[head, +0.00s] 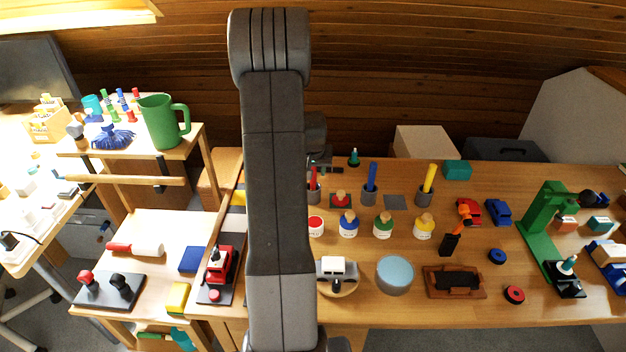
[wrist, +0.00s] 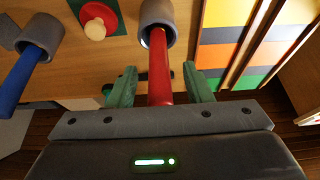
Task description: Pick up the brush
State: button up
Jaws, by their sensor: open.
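A red-handled stick, which looks like the brush (wrist: 160,75), stands in a grey cup (wrist: 158,14) in the wrist view. Its lower end is inside the cup and hidden. My gripper (wrist: 160,84) is open, with one green finger on each side of the red handle. Gaps show between the fingers and the handle. In the head view the red handle (head: 313,177) shows just right of my arm, which hides part of my gripper.
Similar cups hold a blue stick (head: 372,177) and a yellow stick (head: 429,178) to the right. Several paint pots, including a blue one (head: 348,226), stand in front. A red knobbed piece (wrist: 97,22) is beside the cup. A striped board (wrist: 230,45) lies on its other side.

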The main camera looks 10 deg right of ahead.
jog(key=shift+x, duration=1.35)
grip_shut()
jog(key=shift+r, duration=0.1)
notch_tip(320, 180, up, 10)
jog(key=shift+b, duration=0.4)
